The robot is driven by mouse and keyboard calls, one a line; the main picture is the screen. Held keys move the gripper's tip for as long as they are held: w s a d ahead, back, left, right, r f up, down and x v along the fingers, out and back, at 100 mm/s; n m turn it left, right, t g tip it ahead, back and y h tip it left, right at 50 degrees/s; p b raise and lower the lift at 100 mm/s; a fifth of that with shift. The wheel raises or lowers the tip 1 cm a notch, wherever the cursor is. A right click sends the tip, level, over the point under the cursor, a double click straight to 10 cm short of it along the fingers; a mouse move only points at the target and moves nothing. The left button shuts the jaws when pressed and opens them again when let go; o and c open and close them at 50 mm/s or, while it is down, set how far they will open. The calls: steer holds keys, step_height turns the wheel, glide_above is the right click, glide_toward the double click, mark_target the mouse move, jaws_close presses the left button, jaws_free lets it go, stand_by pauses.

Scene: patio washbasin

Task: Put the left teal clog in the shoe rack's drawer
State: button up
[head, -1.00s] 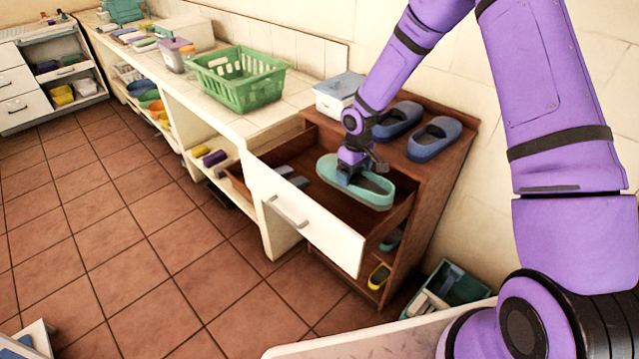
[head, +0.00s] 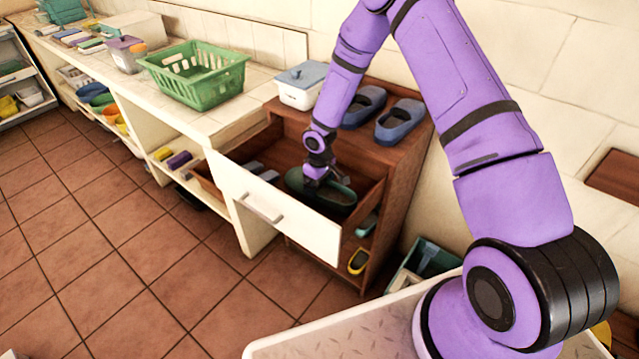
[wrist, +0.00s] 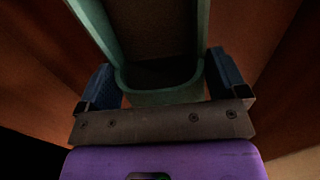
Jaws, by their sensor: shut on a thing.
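The teal clog (head: 338,193) is inside the open drawer of the brown shoe rack (head: 392,150), low between the drawer walls. My gripper (head: 314,180) reaches down into the drawer and is shut on the clog. In the wrist view the clog (wrist: 160,96) sits between the two blue fingers of my gripper (wrist: 164,88). The drawer (head: 285,222) has a white front with a handle and is pulled well out. Whether the clog touches the drawer floor cannot be told.
Other grey-blue shoes (head: 262,172) lie in the drawer's left part. Blue-grey clogs (head: 399,122) and a white lidded box (head: 302,86) stand on the rack's top. A green basket (head: 195,78) stands on the counter to the left. A dark green crate (head: 425,265) is at the right.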

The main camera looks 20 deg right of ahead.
steer(key=shift+f, duration=0.1)
steer(key=o, duration=0.8)
step_height(320, 180, up, 12)
steer(key=shift+r, duration=0.15)
steer(key=s+d+r+m+t+h, duration=0.15)
steer(key=s+r, duration=0.25)
steer(key=r, duration=0.5)
steer(key=s+d+r+m, duration=0.1)
steer(key=s+d+r, duration=0.15)
steer(key=r, duration=0.65)
steer(key=s+d+r+m+t, duration=0.1)
steer(key=s+r, duration=0.3)
steer(key=r, duration=0.4)
steer(key=shift+s+d+r+m+t+y, duration=0.4)
steer(key=shift+s+r, duration=1.65)
steer(key=shift+s, duration=2.05)
steer(key=shift+s+d+r+m+t+y, duration=0.1)
steer(key=shift+s+d+r+m+t, duration=0.35)
steer(key=shift+s+r, duration=2.65)
steer(key=shift+s+d+r+m+t+y, duration=0.2)
steer(key=shift+s+r+m+t, duration=0.5)
steer(key=shift+s, duration=4.4)
steer(key=shift+a+r, duration=0.1)
steer(key=shift+r, duration=0.2)
